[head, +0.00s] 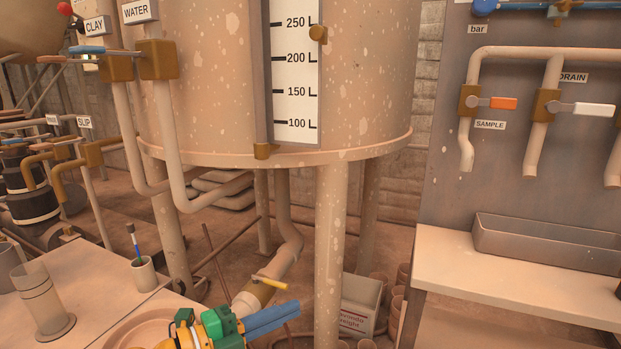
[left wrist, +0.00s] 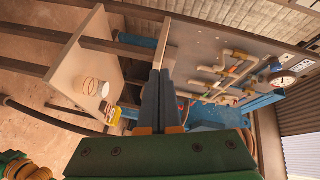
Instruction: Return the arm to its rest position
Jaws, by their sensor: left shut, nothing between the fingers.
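My left gripper (head: 294,311) shows at the bottom of the head view, its blue fingers pointing right. It is low, in front of the tank's legs, and its wrist is partly cut off by the lower edge. In the left wrist view the two fingers (left wrist: 161,76) lie together with nothing between them. The gripper is shut and empty. My right gripper shows in neither view.
A large tank (head: 365,80) with a level scale (head: 293,75) stands ahead. A yellow-handled valve (head: 269,281) is close beside the gripper. At left, a table (head: 100,284) holds a glass cylinder (head: 44,300) and cup (head: 144,274). A tray (head: 540,246) is at right.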

